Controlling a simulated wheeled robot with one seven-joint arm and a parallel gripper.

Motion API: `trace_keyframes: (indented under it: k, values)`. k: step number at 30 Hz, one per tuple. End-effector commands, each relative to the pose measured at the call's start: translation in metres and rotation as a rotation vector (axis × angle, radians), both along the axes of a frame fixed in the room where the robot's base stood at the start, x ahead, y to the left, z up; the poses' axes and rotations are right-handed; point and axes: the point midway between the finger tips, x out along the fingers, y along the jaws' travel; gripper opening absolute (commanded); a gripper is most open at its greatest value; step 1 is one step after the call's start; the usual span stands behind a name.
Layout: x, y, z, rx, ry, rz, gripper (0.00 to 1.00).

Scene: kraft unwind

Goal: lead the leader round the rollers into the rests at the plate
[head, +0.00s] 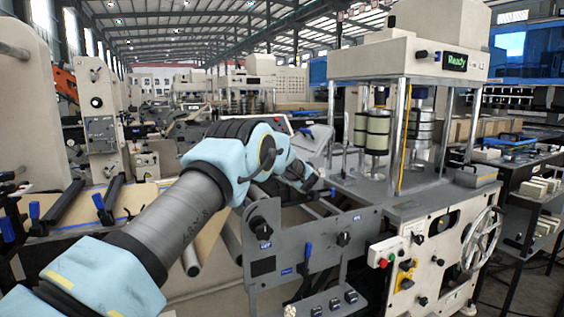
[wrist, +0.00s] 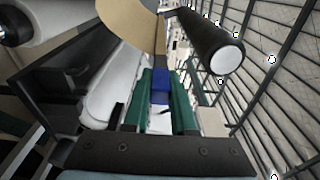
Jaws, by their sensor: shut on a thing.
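My gripper (wrist: 161,100) shows in the wrist view with two green fingers. It is shut on a blue piece at the end of the tan kraft leader (wrist: 134,22). The kraft web rises from there toward the top of the wrist view. A dark roller (wrist: 204,42) with a white end face lies right beside the web, and a pale roller (wrist: 40,18) is at upper left. In the head view my arm reaches over the grey side plate (head: 265,225), and its end hides what is held. Grey rollers (head: 190,257) lie left of the plate. I cannot make out the rests.
A press unit with a "Ready" display (head: 455,61) and green-banded rolls (head: 372,133) stands on the right. A handwheel (head: 481,238) is on its front. Black bars with blue handles (head: 101,202) stand at the left. A dark shelf (head: 530,190) is at far right.

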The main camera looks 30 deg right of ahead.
Motion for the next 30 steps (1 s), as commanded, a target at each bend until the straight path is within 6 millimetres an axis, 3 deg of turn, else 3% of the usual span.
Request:
trace_keyframes:
  k: [14, 30]
  values:
    - [0.001, 0.001, -0.002, 0.001, 0.000, 0.001, 0.00]
    - [-0.001, -0.022, -0.054, 0.001, -0.001, 0.001, 0.00]
